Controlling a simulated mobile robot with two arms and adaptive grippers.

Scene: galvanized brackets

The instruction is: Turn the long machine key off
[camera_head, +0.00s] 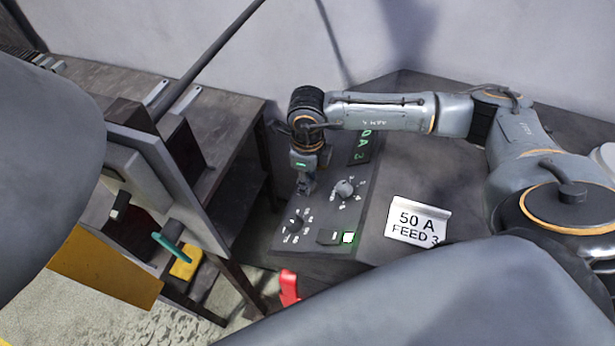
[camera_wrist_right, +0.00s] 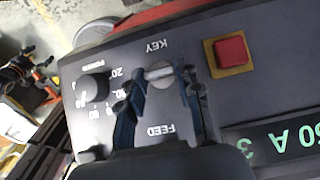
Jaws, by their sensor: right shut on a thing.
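In the right wrist view, the silver machine key (camera_wrist_right: 160,73) sits in a round lock under the word KEY on the dark control panel (camera_wrist_right: 120,60). The fingers of my right gripper (camera_wrist_right: 160,80) are on either side of the key and shut on it. The key's bow lies roughly across the picture. In the head view, my right gripper (camera_head: 306,186) points down at the panel's far left part and hides the key. My left gripper is not in view.
A power knob (camera_wrist_right: 95,88) and a red button on a yellow plate (camera_wrist_right: 230,50) flank the key. A sign reading 50 A FEED 3 (camera_head: 418,220) stands right. A workbench (camera_head: 225,110) is left.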

